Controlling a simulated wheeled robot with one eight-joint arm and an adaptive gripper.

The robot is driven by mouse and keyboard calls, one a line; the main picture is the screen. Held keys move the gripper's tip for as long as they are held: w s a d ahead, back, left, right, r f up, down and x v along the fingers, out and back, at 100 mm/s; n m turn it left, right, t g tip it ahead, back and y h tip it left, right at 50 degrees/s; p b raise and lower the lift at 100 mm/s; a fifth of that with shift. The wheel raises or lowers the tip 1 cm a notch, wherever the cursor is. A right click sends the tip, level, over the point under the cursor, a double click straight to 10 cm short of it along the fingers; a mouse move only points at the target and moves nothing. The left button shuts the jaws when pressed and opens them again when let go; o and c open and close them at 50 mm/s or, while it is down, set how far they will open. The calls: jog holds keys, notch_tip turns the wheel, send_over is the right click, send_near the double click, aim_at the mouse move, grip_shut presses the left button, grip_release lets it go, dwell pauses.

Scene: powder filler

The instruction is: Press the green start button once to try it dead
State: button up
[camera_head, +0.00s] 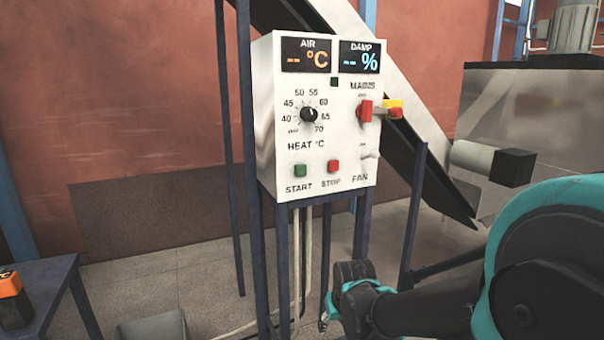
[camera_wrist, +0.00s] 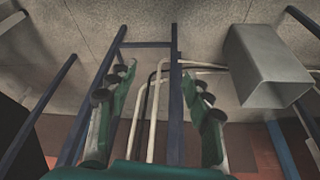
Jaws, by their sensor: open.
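The green start button (camera_head: 299,171) is on the lower left of the white control panel's front (camera_head: 335,150), above the word START. A red stop button (camera_head: 333,166) sits just to its right. Both displays (camera_head: 306,55) show only dashes with their units. My gripper (camera_wrist: 157,68) is open and empty in the wrist view, its green fingers apart on both sides of the stand legs and pale conduits seen beyond. The panel face and start button are not visible in the wrist view. My arm shows at the lower right of the head view, below the panel.
The panel carries a black heat dial (camera_head: 309,114), a red mains switch (camera_head: 366,110) with a red-and-yellow piece beside it, and a fan toggle (camera_head: 369,154). Blue stand legs (camera_head: 362,225) and pale conduits (camera_head: 302,250) stand below. A grey box (camera_wrist: 268,65) lies on the floor.

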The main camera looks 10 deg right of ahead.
grip_shut()
dwell(1.4)
